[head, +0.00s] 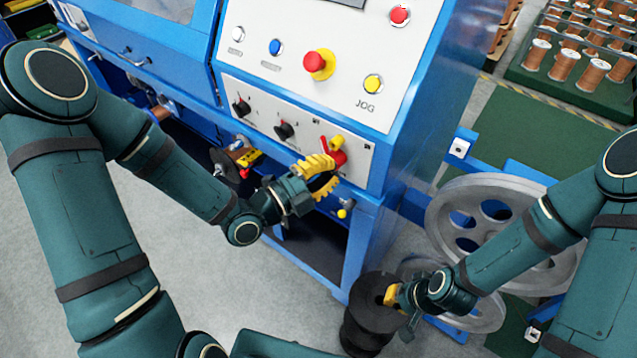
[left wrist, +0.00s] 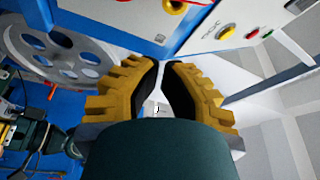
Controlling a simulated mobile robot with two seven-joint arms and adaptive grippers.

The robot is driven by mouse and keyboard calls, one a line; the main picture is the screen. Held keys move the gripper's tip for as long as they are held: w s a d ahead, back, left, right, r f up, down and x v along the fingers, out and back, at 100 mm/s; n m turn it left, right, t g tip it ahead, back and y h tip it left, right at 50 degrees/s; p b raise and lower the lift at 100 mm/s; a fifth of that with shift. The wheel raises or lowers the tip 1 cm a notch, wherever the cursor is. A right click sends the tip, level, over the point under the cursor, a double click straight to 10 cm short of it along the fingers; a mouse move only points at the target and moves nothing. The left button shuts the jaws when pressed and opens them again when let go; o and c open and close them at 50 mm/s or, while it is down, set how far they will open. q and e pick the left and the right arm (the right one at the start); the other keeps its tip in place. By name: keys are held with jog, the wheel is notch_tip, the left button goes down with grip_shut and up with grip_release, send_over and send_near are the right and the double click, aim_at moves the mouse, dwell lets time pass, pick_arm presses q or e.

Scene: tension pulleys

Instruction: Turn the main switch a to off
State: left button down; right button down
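The red rotary switch with a yellow part (head: 334,152), which looks like main switch a, is at the right end of the machine's lower white panel. Its exact setting is hard to read. My left gripper (head: 330,172) is just below and left of it, fingers apart, with nothing seen between them. I cannot tell whether a finger touches the switch. In the left wrist view, the yellow fingers (left wrist: 164,72) have a narrow gap between the tips. My right gripper (head: 391,296) is low at the right, beside a black spool (head: 366,312); its finger opening is unclear.
The upper panel has a red mushroom button (head: 318,62) and a yellow JOG button (head: 373,84). Black knobs (head: 284,130) sit left of the switch. Large grey pulleys (head: 470,215) stand at right. Copper spools (head: 565,65) are at the back right. Floor at lower left is clear.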

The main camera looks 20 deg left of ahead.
aim_at(331, 153)
pick_arm(q)
jog(key=x, duration=0.5)
jog(key=shift+w+a+p, duration=0.1)
jog(key=shift+w+p, duration=0.05)
jog(key=shift+p, duration=0.15)
jog(key=a, duration=0.2)
jog(key=w+a+f, duration=0.1)
jog(key=shift+a, duration=0.25)
jog(key=shift+f, duration=0.1)
